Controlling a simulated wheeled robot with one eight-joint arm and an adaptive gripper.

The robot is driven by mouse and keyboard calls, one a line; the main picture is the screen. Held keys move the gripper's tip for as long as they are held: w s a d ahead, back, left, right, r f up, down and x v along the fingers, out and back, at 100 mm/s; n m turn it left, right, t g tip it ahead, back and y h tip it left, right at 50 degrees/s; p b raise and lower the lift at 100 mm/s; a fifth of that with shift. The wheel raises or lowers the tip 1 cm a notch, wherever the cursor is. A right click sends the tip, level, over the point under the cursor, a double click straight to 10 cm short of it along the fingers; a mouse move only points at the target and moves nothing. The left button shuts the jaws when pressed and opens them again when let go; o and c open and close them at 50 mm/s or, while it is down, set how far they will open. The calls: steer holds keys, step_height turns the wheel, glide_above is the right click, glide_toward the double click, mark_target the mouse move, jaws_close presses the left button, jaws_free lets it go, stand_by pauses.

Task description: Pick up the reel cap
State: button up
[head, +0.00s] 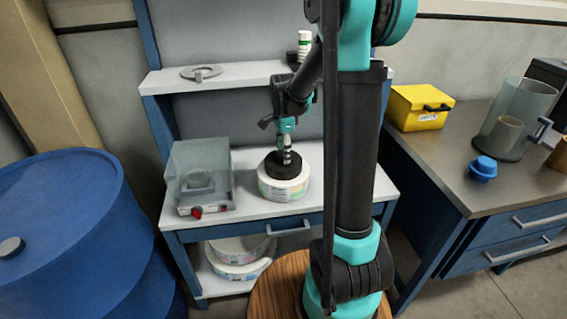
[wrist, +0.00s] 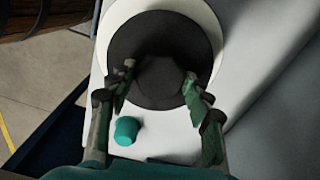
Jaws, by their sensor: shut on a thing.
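The reel cap (head: 272,168) is a black disc with a raised knob, lying flat over the white label reel (head: 285,190) on the bench. In the wrist view the reel cap (wrist: 135,45) fills the upper middle, with the white rim of the reel (wrist: 106,48) around it. My gripper (head: 287,158) points down over the centre of the cap. In the wrist view the two fingers of my gripper (wrist: 160,76) are on either side of the knob, shut on it. I see no clear gap between cap and reel.
A clear-covered machine (head: 200,177) with a red knob stands left of the reel. A shelf (head: 235,77) above holds a grey ring-shaped part (head: 200,73) and a small bottle (head: 304,45). A blue drum (head: 70,215) stands at left. A yellow box (head: 418,108) is on the right bench.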

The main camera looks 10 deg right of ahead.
steer(key=c, duration=0.4)
steer(key=shift+o, duration=0.2)
step_height(320, 180, up, 27)
stand_by(1.3)
